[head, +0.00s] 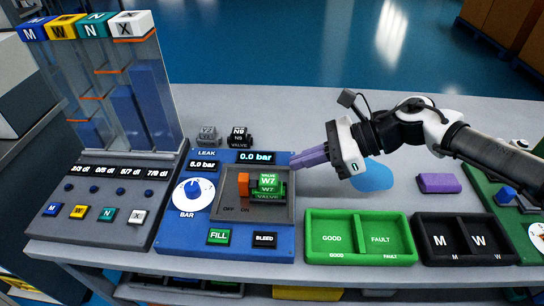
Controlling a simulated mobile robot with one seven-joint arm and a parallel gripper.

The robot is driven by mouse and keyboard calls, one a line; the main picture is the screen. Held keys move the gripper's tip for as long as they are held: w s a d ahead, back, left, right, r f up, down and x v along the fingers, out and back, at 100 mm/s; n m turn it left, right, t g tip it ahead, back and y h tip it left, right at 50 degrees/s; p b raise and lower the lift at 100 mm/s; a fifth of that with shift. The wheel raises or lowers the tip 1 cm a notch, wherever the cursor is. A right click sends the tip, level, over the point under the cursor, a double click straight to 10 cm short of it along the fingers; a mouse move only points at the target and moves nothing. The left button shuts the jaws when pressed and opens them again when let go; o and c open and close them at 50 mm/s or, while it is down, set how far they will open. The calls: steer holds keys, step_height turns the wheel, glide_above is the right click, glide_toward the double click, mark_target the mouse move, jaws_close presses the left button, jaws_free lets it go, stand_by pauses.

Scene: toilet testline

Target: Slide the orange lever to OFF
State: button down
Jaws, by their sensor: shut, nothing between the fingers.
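The orange lever (243,184) stands upright in a grey recess on the blue leak-test panel (173,238). Small OFF and ON labels lie just in front of it, and the lever stands nearer the ON label. A green valve block (267,186) marked W7 sits right beside the lever, on its right. My gripper (292,163) comes in from the right, its purple fingers shut and empty. The fingertips are at the panel's right edge, to the right of the valve and apart from the lever.
A white BAR dial (191,195) is left of the recess. Green GOOD/FAULT trays (360,236) and a black M/W tray (465,238) stand at front right. Two small valve blocks (239,136) are behind the panel. A purple block (438,183) lies on the right.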

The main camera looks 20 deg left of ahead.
mark_target(248, 179)
steer(key=shift+w+d, duration=0.3)
steer(key=shift+w, duration=0.05)
steer(key=p+x, duration=0.1)
steer(key=x, duration=0.9)
steer(key=shift+f+p, duration=0.15)
steer(key=shift+p, duration=0.25)
